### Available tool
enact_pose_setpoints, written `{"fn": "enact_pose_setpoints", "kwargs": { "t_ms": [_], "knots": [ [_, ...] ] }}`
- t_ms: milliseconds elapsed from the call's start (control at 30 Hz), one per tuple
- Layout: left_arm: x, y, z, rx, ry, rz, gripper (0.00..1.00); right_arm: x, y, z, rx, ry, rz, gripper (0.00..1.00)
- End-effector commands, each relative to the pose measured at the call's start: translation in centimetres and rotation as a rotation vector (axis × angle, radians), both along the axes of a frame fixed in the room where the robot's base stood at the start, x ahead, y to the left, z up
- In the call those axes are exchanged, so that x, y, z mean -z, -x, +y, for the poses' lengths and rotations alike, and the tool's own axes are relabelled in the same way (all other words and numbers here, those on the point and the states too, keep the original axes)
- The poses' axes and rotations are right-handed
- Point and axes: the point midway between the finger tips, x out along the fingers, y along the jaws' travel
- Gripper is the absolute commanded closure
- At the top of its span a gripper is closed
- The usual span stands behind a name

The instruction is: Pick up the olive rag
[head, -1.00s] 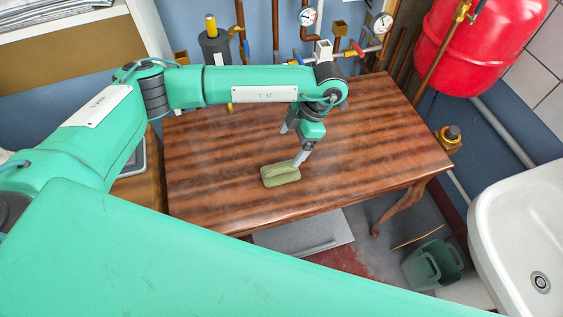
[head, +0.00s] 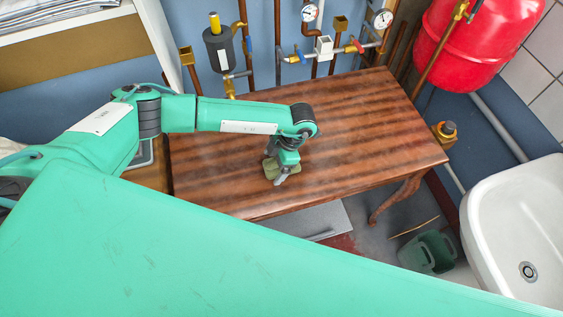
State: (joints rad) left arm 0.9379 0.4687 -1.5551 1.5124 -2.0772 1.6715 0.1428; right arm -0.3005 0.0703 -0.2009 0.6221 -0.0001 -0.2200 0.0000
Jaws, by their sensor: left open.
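The olive rag (head: 270,166) is a small folded pad lying on the striped brown wooden table (head: 370,140), near the table's front edge in the head view. My left gripper (head: 280,181) points down over the rag and is open, with its fingers at the rag. The gripper hides much of the rag, and I cannot tell whether the fingers touch it. My right gripper is not in view.
Pipes with gauges (head: 382,18) and valves run along the wall behind the table. A white sink (head: 520,215) and a red tank (head: 460,45) are at the right. A green bucket (head: 428,252) stands on the floor. The tabletop around the rag is clear.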

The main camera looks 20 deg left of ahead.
Motion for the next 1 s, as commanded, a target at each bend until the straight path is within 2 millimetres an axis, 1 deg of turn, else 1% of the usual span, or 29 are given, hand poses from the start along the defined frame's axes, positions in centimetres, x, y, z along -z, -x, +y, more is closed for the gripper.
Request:
{"fn": "enact_pose_setpoints", "kwargs": {
  "t_ms": [33,167,200,267,400,767,867,967,1000],
  "knots": [
    [0.0,0.0,0.0,0.0,0.001,-0.001,0.11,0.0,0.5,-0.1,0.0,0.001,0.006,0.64],
    [0.0,0.0,0.0,0.001,0.001,0.0,0.11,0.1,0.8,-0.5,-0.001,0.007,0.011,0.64],
    [0.0,0.0,0.0,0.0,0.001,-0.001,0.19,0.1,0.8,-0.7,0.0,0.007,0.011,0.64],
    [0.0,0.0,0.0,0.0,0.001,-0.001,0.31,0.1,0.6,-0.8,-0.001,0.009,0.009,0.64],
    [0.0,0.0,-0.1,0.0,0.001,-0.001,0.58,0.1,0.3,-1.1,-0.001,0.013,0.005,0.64],
    [-0.4,-0.1,0.0,0.0,0.001,-0.002,0.59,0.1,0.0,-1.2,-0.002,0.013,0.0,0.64],
    [-1.1,-0.1,-0.1,0.001,0.003,-0.003,0.59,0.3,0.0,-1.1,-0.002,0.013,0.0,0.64],
    [-2.5,-0.1,-0.1,0.001,0.003,-0.003,0.59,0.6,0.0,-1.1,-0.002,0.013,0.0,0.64],
    [-3.3,-0.2,-0.1,0.001,0.003,-0.006,0.59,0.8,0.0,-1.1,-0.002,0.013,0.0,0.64]
  ]
}}
